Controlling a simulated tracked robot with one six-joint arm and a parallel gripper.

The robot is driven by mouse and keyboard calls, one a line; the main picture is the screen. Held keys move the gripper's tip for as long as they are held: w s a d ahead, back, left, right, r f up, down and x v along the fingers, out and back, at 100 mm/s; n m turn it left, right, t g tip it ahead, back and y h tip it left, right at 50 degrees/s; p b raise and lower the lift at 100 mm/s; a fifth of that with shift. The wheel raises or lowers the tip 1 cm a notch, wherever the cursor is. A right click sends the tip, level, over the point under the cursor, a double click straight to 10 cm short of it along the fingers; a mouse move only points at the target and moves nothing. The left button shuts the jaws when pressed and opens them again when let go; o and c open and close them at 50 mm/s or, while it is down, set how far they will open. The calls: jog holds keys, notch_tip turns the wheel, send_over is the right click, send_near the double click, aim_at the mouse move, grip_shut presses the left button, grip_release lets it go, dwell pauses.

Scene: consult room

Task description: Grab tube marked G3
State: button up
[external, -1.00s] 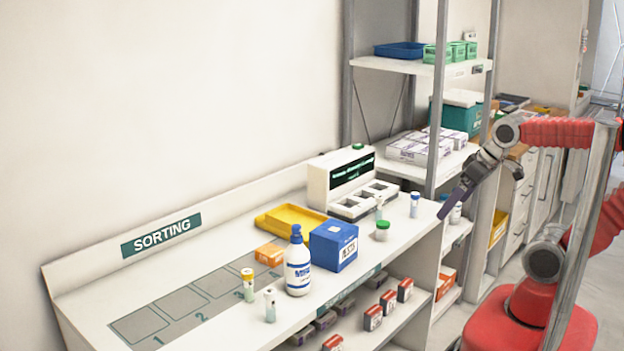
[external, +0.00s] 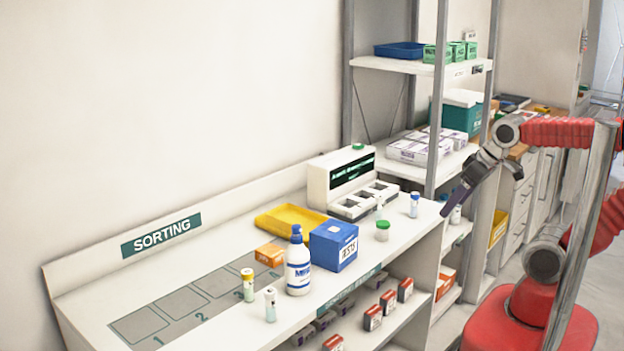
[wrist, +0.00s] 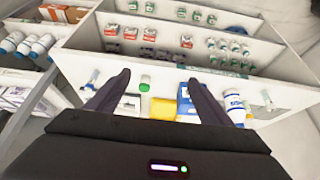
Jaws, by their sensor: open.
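Several small capped tubes stand upright on the white sorting counter (external: 225,262); I cannot read G3 on any of them. A blue-capped tube (external: 414,205) and a white-capped tube (external: 379,203) are at the right end. A yellow-capped tube (external: 248,285) and another white-capped tube (external: 270,304) are toward the left front. In the wrist view, one tube (wrist: 93,77) shows left of the fingers and another (wrist: 266,101) at the far right. My gripper (external: 444,213) is open and empty, off the counter's right end; it also shows in the wrist view (wrist: 159,77).
A green-capped jar (external: 382,232), blue box (external: 334,247), pump bottle (external: 298,264), orange box (external: 270,254), yellow tray (external: 290,219) and white analyser (external: 345,185) crowd the counter. A metal shelf post (external: 437,100) rises close to my gripper. Numbered squares at left are mostly clear.

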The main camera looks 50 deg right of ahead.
jog(key=c, duration=0.7)
jog(key=shift+o, duration=0.2)
jog(key=shift+a, duration=0.1)
jog(key=w+a+f+n+h, duration=0.1)
jog(key=w+a+f+n, duration=0.25)
jog(key=a+n, duration=0.3)
jog(key=w+a+f+n+h, duration=0.1)
jog(key=w+a+f+n, duration=0.25)
jog(key=a+n, duration=0.35)
jog(key=w+a+f+n+h, duration=0.25)
jog(key=a+f+n, duration=0.25)
jog(key=a, duration=0.4)
jog(key=w+a+r+n+t+y, duration=0.2)
jog(key=w+a+n+t, duration=0.2)
jog(key=a+n, duration=0.5)
jog(key=w+a+r+n+t+y, duration=0.2)
jog(key=w+a+n+t+y, duration=0.1)
jog(key=a+n, duration=0.6)
jog(key=w+a+t, duration=0.1)
jog(key=a, duration=0.2)
jog(key=shift+w+a+y, duration=0.3)
jog(key=shift+w+y, duration=0.05)
jog(key=shift+w+n, duration=0.15)
jog(key=shift+n, duration=0.1)
